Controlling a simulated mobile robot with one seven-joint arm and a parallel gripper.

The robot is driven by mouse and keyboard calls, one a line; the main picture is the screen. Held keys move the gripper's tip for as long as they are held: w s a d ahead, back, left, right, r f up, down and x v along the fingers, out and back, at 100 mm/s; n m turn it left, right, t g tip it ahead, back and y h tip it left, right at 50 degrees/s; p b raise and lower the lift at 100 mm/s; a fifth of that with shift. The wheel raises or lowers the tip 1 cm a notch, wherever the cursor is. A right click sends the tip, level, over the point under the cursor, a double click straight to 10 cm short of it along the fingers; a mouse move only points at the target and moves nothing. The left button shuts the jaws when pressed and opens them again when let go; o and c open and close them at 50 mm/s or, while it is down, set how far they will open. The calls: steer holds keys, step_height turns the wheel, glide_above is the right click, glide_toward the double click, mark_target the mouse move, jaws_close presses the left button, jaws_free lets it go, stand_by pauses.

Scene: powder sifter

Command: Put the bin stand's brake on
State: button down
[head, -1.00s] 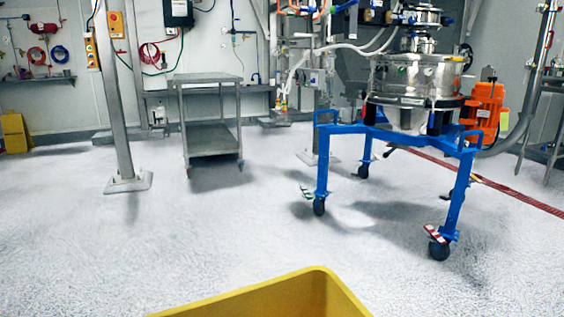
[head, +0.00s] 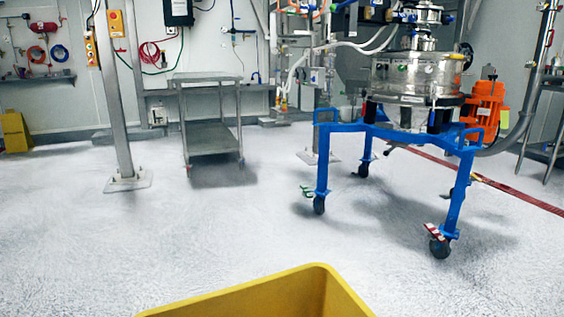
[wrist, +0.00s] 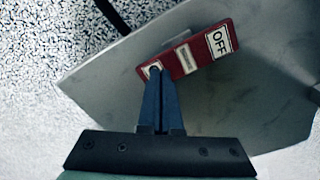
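A red brake pedal (wrist: 188,58) with a white OFF label at its right end shows in the wrist view, against a grey metal plate (wrist: 110,85). My gripper (wrist: 155,74) has its two dark blue fingers together, with nothing visible between them. Its tips overlap the pedal's left end, on or just above the small white patch there; I cannot tell whether they touch. In the head view a yellow bin (head: 255,296) shows only its top at the bottom edge. Its stand and my gripper are out of that view.
A blue wheeled frame (head: 385,132) carries a steel sifter (head: 415,75) at the right. Its front right caster has a red pedal (head: 436,232), and the left one a green pedal (head: 307,191). A steel trolley (head: 209,142) and a post (head: 115,100) stand farther left. The pale floor between is open.

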steer(key=shift+f, duration=0.15)
step_height(320, 180, up, 7)
steer(key=p, duration=0.7)
steer(key=shift+p, duration=0.35)
